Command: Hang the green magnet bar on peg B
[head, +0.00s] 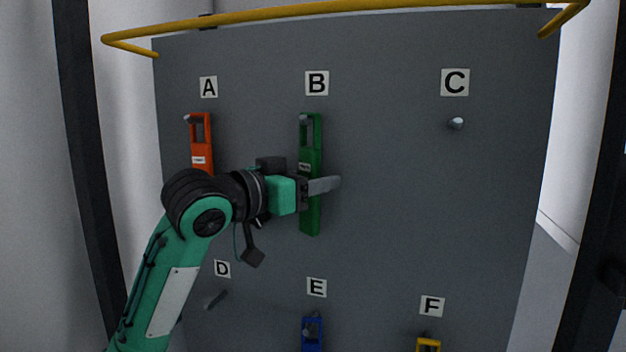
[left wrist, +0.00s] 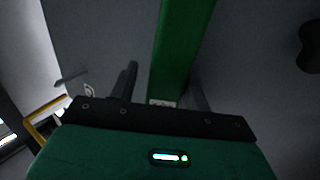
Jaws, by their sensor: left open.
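The green magnet bar (head: 312,150) is upright against the grey board below label B (head: 317,83). Peg B (head: 304,119) shows at the slot in the bar's top end, so the bar appears to hang on it. My left gripper (head: 318,187) is at the bar's lower half, with one finger showing on its right side. In the left wrist view the green bar (left wrist: 181,50) runs between the two open fingers (left wrist: 163,85), with a gap to the left finger. The gripper hides part of the bar in the head view. My right gripper is not in view.
An orange bar (head: 201,130) hangs under A, behind my left arm. Peg C (head: 456,123) and peg D (head: 216,299) are bare. A blue bar (head: 312,335) is under E and a yellow bar (head: 428,344) under F. A yellow rail (head: 350,6) crosses the top.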

